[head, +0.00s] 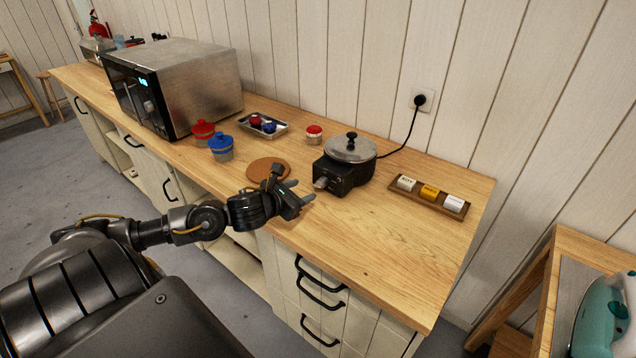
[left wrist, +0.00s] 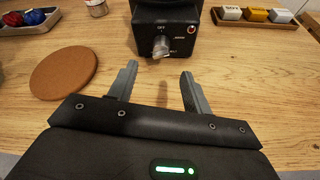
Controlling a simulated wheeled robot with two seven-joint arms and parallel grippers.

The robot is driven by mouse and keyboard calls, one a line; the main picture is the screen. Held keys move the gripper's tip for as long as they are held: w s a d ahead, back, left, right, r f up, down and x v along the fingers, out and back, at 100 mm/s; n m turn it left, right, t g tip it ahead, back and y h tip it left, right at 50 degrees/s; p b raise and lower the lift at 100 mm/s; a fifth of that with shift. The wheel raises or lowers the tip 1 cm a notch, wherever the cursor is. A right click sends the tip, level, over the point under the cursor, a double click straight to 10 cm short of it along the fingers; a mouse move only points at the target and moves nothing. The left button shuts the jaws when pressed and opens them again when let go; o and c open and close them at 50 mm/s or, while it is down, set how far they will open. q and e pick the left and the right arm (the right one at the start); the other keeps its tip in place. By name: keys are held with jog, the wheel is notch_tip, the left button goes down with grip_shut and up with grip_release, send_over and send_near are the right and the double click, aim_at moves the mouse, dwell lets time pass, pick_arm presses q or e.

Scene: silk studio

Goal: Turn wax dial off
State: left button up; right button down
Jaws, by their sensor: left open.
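The wax pot (head: 346,166) is a black box with a metal lid and a black knob on top, standing on the wooden counter. Its dial (head: 321,183) is a grey knob on the front face; in the left wrist view the dial (left wrist: 162,46) sits under small lettering, beside an orange-red light (left wrist: 191,30). My left gripper (head: 300,190) is open and empty, just in front of the dial. In the left wrist view its two fingers (left wrist: 159,84) point at the pot's front, with the dial ahead of and between them, apart from both. My right gripper is out of view.
A round cork mat (head: 262,170) lies left of the pot. Red and blue jars (head: 221,150), a small tray (head: 263,124) and a microwave (head: 180,85) stand further left. A wooden tray (head: 431,193) with blocks lies right. The front right counter (head: 390,240) is clear.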

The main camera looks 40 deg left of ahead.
aim_at(319, 184)
pick_arm(q)
jog(key=p+x, duration=0.1)
jog(key=x, duration=0.5)
jog(key=shift+w+p, duration=0.3)
jog(key=shift+w, duration=0.1)
jog(key=shift+w+f, duration=0.35)
jog(key=shift+w, duration=0.3)
jog(key=shift+w+f, duration=0.15)
jog(key=shift+w, duration=0.05)
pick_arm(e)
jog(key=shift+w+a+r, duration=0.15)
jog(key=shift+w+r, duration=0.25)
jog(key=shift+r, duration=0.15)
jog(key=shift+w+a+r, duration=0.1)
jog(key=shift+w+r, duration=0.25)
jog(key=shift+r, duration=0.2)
pick_arm(q)
jog(key=c, duration=0.9)
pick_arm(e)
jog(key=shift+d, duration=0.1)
